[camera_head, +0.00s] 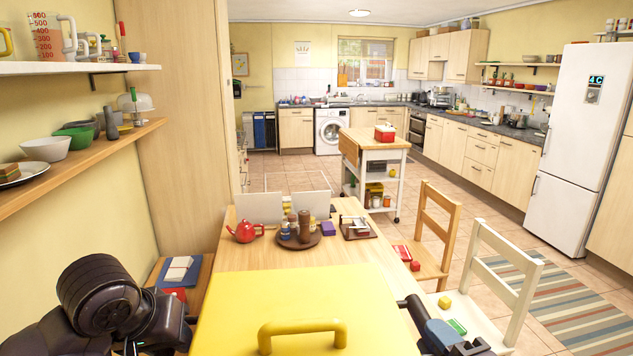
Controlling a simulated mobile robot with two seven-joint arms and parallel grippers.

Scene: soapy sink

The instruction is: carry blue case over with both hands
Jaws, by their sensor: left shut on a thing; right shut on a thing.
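A large yellow case (300,294) with a raised yellow handle (301,327) fills the bottom middle of the head view, in front of the wooden table. No blue case shows; the case between my arms is yellow. My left gripper (188,322) is at the case's left edge, shut on it, its fingers mostly hidden by my dark arm. My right gripper (408,308) is shut on the case's right edge. The case's lower part is cut off by the frame.
Chairs (437,228) stand to the right. A trolley (376,160) stands beyond, with open tiled floor around it. Shelves (90,160) line the left wall.

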